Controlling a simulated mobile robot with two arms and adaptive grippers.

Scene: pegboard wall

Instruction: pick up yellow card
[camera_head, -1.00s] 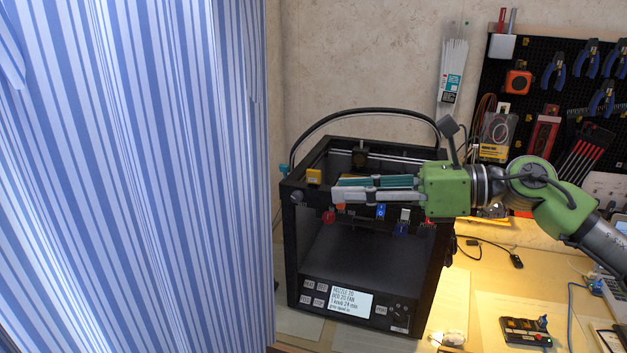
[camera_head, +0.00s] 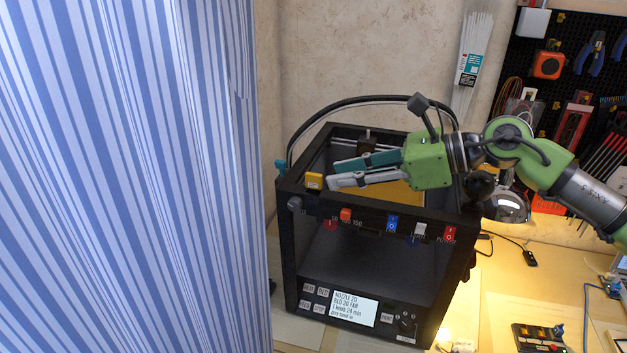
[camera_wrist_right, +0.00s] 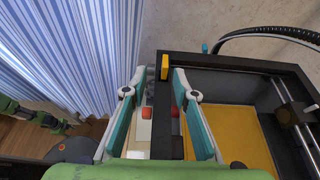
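The small yellow card (camera_head: 314,181) stands upright on the top front rim of the black 3D printer (camera_head: 290,245), near its left corner. It also shows in the right wrist view (camera_wrist_right: 165,66), just past the fingertips and between their lines. My right gripper (camera_head: 333,174) is open and empty over the printer's top, its fingers pointing left at the card. In the right wrist view its fingers (camera_wrist_right: 159,78) straddle the front rim from above, apart from the card.
A flat yellow plate (camera_wrist_right: 240,140) lies inside the printer. A black cable (camera_head: 345,101) arches behind it. A red-orange button (camera_head: 345,214) and switches sit on its front rim. A blue striped curtain (camera_head: 130,180) hangs close at the left. A lamp (camera_head: 508,205) stands at the right.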

